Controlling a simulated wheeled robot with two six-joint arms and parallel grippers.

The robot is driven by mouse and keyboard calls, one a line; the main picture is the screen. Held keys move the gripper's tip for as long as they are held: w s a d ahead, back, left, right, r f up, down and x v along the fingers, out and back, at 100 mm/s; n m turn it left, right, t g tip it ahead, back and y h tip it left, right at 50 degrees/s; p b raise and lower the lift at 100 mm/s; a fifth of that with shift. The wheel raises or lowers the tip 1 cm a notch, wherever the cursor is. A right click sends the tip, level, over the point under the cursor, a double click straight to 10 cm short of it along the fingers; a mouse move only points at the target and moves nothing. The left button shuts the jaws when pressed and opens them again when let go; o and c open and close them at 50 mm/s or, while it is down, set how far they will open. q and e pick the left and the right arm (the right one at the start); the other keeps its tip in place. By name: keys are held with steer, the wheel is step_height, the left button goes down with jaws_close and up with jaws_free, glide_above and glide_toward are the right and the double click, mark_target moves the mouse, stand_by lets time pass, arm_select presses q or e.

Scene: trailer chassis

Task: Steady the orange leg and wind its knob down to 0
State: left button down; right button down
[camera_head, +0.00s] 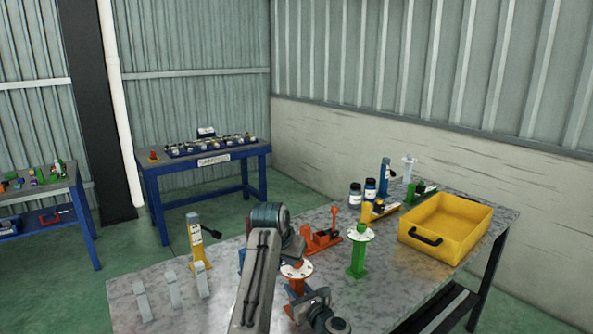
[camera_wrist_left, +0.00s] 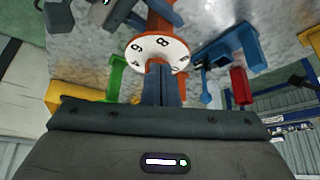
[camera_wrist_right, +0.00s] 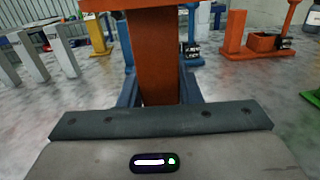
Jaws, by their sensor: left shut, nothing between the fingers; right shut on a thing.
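The orange leg stands upright on the grey table, topped by a white numbered dial (camera_head: 297,271). In the right wrist view its orange post (camera_wrist_right: 156,55) is between the fingers of my right gripper (camera_wrist_right: 160,92), which is shut on it. In the head view the right gripper (camera_head: 294,309) is low beside the leg. My left gripper (camera_head: 293,255) is shut and empty just above the dial. In the left wrist view its joined fingertips (camera_wrist_left: 158,72) overlap the dial face (camera_wrist_left: 142,48). Some digits show, including 8 and 6.
A green leg (camera_head: 357,258) with a white dial stands to the right. A yellow bin (camera_head: 447,222) stands at far right.

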arm_select(q)
steer(key=shift+f, duration=0.75)
steer(key=shift+w+d, duration=0.15)
steer(key=shift+w, duration=0.2)
steer(key=shift+s+d, duration=0.1)
steer(key=shift+d, duration=0.2)
arm_select(e)
steer(key=shift+a, duration=0.1)
stand_by(0.5)
arm_select(q)
steer(key=shift+s, duration=0.1)
steer(key=shift+s+a, duration=0.2)
steer(key=shift+s, duration=0.05)
step_height(320, 180, up, 6)
stand_by(0.4)
steer(key=shift+a, duration=0.1)
arm_select(e)
steer(key=c, duration=0.8)
jaws_free()
steer(key=shift+o, duration=0.2)
